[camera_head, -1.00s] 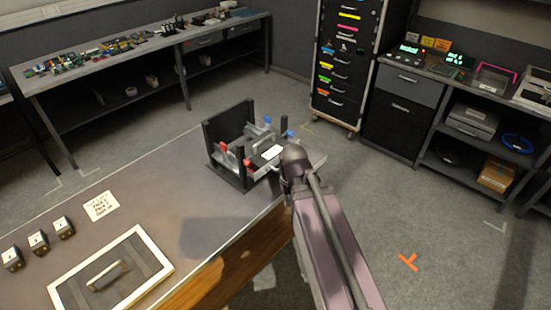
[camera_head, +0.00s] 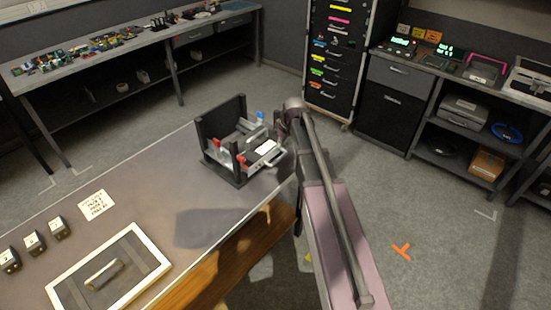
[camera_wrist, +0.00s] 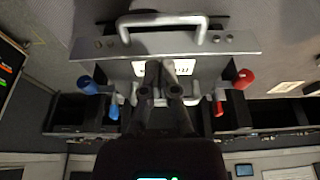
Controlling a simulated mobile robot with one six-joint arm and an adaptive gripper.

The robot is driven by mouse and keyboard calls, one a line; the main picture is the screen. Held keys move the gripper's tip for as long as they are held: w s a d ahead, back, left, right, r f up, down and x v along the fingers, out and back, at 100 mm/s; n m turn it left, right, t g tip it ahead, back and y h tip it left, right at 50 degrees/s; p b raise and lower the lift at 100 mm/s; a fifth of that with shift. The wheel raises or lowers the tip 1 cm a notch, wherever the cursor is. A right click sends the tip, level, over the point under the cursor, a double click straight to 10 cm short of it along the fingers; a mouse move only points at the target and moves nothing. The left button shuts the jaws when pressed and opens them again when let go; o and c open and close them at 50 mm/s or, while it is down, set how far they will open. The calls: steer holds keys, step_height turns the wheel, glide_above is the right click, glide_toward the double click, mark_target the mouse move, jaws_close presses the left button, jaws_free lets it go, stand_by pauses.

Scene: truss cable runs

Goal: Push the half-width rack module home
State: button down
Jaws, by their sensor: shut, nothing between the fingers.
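The rack frame (camera_head: 212,150) stands near the table's far right edge, with dark upright plates and red and blue levers. The module (camera_head: 266,147) sits in it, its handled front sticking out to the right; how deep it sits I cannot tell. In the wrist view the module's silver front panel (camera_wrist: 110,45) and handle (camera_wrist: 162,19) are at the top. A red lever (camera_wrist: 243,79) is at right and a blue lever (camera_wrist: 88,85) at left. My gripper (camera_wrist: 163,67) is shut and empty, its fingertips over the module's white label; contact is unclear. My arm hides it in the head view.
A framed panel with a handle (camera_head: 137,233), several small dark blocks (camera_head: 34,243) and a note card (camera_head: 93,205) lie on the table (camera_head: 150,190). The floor to the right is open, with a wheeled drawer cabinet (camera_head: 333,60) and shelf bench (camera_head: 440,105) behind.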

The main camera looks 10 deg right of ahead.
mark_target(262, 144)
steer(key=shift+f, duration=0.25)
steer(key=b+x, duration=0.9)
steer(key=shift+f+b, duration=0.25)
steer(key=shift+b, duration=0.05)
stand_by(0.4)
steer(key=shift+w+a, duration=0.15)
steer(key=w+a, duration=0.2)
steer(key=w, duration=0.1)
steer(key=w+a, duration=0.1)
steer(key=w, duration=0.1)
steer(key=shift+w+a, duration=0.25)
steer(key=shift+a, duration=0.15)
steer(key=shift+w+a, duration=0.25)
steer(key=shift+a+r, duration=0.1)
steer(key=shift+r, duration=0.1)
steer(key=p+v, duration=0.3)
steer(key=shift+w+r, duration=0.1)
steer(key=p+v, duration=0.6)
steer(key=shift+s+d+r+p, duration=0.2)
steer(key=shift+s+d+p, duration=0.2)
steer(key=shift+s, duration=0.1)
